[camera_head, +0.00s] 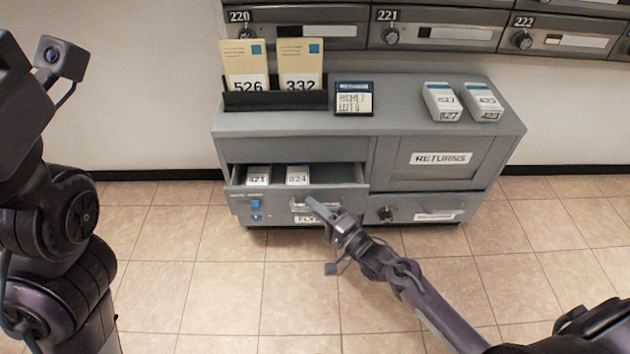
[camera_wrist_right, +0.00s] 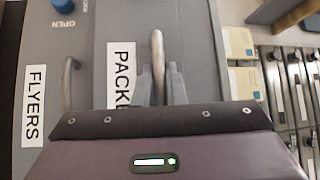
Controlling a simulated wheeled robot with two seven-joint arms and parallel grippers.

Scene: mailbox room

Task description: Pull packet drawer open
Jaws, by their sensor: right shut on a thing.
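The packet drawer (camera_head: 343,186) is a grey drawer at the upper left of the grey cabinet. It stands partly out, and two white packets marked 421 (camera_head: 257,175) and 824 (camera_head: 298,174) show inside it. My right gripper (camera_head: 318,207) is at the drawer front, shut on its metal handle (camera_wrist_right: 157,50). In the right wrist view the handle lies between the two fingers (camera_wrist_right: 160,82), beside a label (camera_wrist_right: 121,75) reading "PACK", its rest hidden by my gripper. My left arm shows at the left edge; its gripper is not visible.
A FLYERS label (camera_wrist_right: 34,105) and another handle (camera_wrist_right: 69,84) are beside the packet drawer. A blue knob (camera_wrist_right: 63,5) is marked OPEN. On the cabinet top (camera_head: 400,102) stand envelopes 526 (camera_head: 244,62) and 332 (camera_head: 300,62) and boxes 827 (camera_head: 442,99) and 423 (camera_head: 484,100). Tiled floor in front is clear.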

